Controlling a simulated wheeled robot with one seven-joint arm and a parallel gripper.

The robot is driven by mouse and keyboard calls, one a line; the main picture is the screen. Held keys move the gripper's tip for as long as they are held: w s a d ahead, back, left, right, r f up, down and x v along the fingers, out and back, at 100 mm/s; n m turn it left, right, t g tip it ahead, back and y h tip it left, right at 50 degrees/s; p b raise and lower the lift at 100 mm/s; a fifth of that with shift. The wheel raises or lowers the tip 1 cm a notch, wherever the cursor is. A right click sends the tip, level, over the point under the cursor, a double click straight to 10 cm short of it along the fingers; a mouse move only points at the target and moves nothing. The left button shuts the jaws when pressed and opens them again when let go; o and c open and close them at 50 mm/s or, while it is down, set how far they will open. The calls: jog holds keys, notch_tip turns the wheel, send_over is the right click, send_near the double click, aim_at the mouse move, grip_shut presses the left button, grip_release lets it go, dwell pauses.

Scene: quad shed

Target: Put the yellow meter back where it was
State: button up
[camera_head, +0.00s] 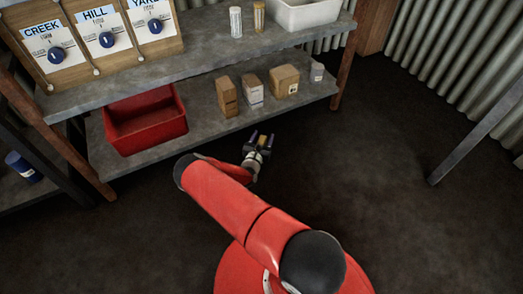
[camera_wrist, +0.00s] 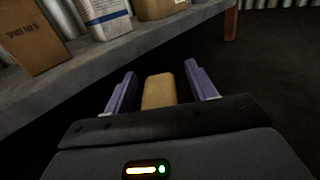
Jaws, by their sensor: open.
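My gripper (camera_head: 261,140) is open in front of the lower shelf's edge. It also shows in the wrist view (camera_wrist: 160,88), with its two purple fingers spread. A plain yellow-tan block (camera_wrist: 159,91) shows between the fingers, with a gap on each side, so they are not closed on it. It also shows small in the head view (camera_head: 262,141). I cannot tell whether it is the yellow meter or what supports it; its near end is hidden by my gripper. A yellowish upright cylinder (camera_head: 259,16) stands on the upper shelf beside a white one (camera_head: 235,22).
The lower shelf (camera_head: 205,128) holds a red bin (camera_head: 145,120), several brown and pale boxes (camera_head: 284,80) and a small pale container (camera_head: 317,72). The upper shelf has dial panels (camera_head: 103,38) and a white tray (camera_head: 305,14). The dark floor at right is mostly clear.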

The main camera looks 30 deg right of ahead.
grip_shut()
dwell(0.4)
